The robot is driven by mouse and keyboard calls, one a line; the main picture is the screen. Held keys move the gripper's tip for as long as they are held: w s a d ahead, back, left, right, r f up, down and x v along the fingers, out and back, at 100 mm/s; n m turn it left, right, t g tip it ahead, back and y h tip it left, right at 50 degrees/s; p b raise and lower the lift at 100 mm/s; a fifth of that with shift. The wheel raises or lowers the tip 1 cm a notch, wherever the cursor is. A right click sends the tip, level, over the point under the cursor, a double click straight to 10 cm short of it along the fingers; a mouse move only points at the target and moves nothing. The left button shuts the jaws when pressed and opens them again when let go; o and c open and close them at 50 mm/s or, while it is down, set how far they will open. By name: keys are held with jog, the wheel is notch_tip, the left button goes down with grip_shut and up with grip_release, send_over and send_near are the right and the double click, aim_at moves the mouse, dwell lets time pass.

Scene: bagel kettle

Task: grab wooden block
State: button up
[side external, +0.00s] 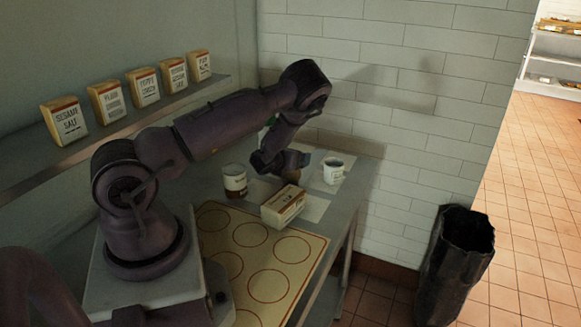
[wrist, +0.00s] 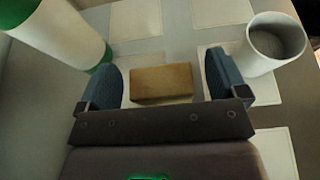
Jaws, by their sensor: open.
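The wooden block (wrist: 161,83) is a plain tan-brown oblong in the wrist view, lying on the worktop. My gripper (wrist: 162,72) is open, with one blue-grey finger to the left of the block and one to the right. A gap shows on both sides, so neither finger touches it. How far the fingertips are above the worktop is hard to tell. In the side external view my gripper (side external: 274,165) points down over the worktop, and I cannot make out the block clearly there.
A white cylinder with green ends (wrist: 62,35) is close on the left and a white cup (wrist: 270,45) close on the right. A labelled box (side external: 283,208), a banded tub (side external: 235,181) and a mat with circles (side external: 267,263) are nearer the base. A shelf (side external: 110,125) holds several boxes.

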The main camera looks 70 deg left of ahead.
jog(key=c, duration=1)
jog(key=shift+r, duration=0.15)
